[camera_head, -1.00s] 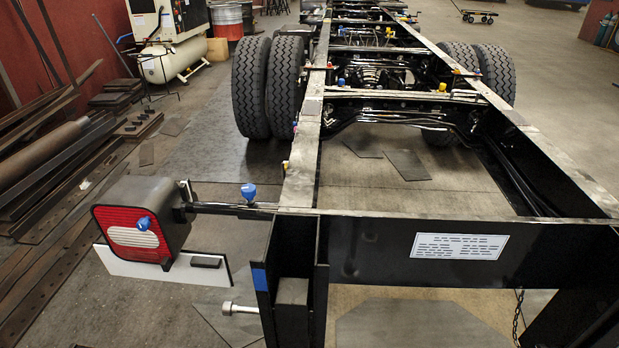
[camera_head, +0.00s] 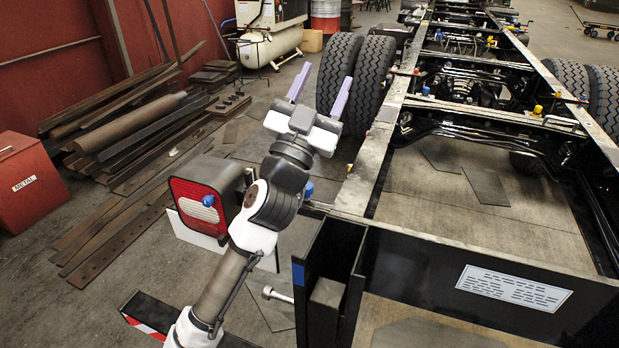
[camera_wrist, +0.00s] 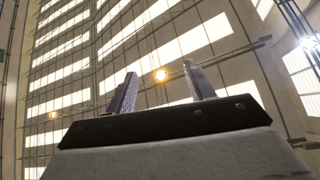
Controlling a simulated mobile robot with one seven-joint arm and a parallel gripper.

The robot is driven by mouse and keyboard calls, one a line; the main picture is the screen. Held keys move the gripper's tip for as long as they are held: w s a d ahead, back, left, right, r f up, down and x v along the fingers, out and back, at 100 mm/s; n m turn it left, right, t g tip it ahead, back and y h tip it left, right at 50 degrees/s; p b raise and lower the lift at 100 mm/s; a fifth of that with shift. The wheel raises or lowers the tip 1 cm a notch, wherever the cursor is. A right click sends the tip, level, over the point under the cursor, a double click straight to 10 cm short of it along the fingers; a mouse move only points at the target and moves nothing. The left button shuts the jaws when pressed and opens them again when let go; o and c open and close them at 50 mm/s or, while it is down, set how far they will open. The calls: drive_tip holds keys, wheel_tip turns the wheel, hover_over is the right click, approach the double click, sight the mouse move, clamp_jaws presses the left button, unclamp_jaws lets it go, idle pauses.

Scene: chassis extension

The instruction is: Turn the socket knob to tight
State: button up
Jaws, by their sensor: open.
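A blue knob (camera_head: 208,200) sits on the face of the red and white tail light (camera_head: 185,210). Another blue knob (camera_head: 308,188) stands on the bracket bar behind it, partly beside my arm. I cannot tell which one is the socket knob. My gripper (camera_head: 320,90) is raised above and behind the tail light, its two pale purple fingers spread apart and empty, pointing up and away. My arm crosses in front of part of the light and bar. In the wrist view my gripper (camera_wrist: 160,85) is open against the windows and ceiling lamps, with no knob visible.
The black chassis frame (camera_head: 400,265) with a white label (camera_head: 513,289) fills the right. Dual tires (camera_head: 355,85) stand behind my gripper. A metal bolt (camera_head: 277,294) sticks out below the tail light. Steel bars (camera_head: 130,135) and a red bin (camera_head: 28,180) lie left.

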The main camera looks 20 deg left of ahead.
sight(306, 190)
drive_tip(key=w+a+f+n+g+y, duration=0.1)
drive_tip(key=a+f+n+g+y, duration=0.15)
drive_tip(key=f, duration=0.75)
drive_tip(key=w+a+f+n+g+y+p, duration=0.1)
drive_tip(key=w+a+f+g, duration=0.15)
drive_tip(key=f, duration=0.65)
drive_tip(key=w+a+f+n+g+y, duration=0.1)
drive_tip(key=a+f+n+g, duration=0.15)
drive_tip(key=f, duration=0.75)
drive_tip(key=shift+w+d+p, duration=0.2)
drive_tip(key=shift+w+p, duration=0.3)
drive_tip(key=shift+w, duration=0.7)
drive_tip(key=shift+w+d+p, duration=0.15)
drive_tip(key=shift+w+p, duration=0.35)
drive_tip(key=shift+w, duration=0.7)
drive_tip(key=shift+w+d+p, duration=0.2)
drive_tip(key=shift+w+p, duration=0.3)
drive_tip(key=shift+w, duration=0.7)
drive_tip(key=c, duration=1)
drive_tip(key=shift+o, duration=0.2)
drive_tip(key=shift+f, duration=0.1)
drive_tip(key=shift+m+h, duration=0.5)
drive_tip(key=shift+h, duration=0.05)
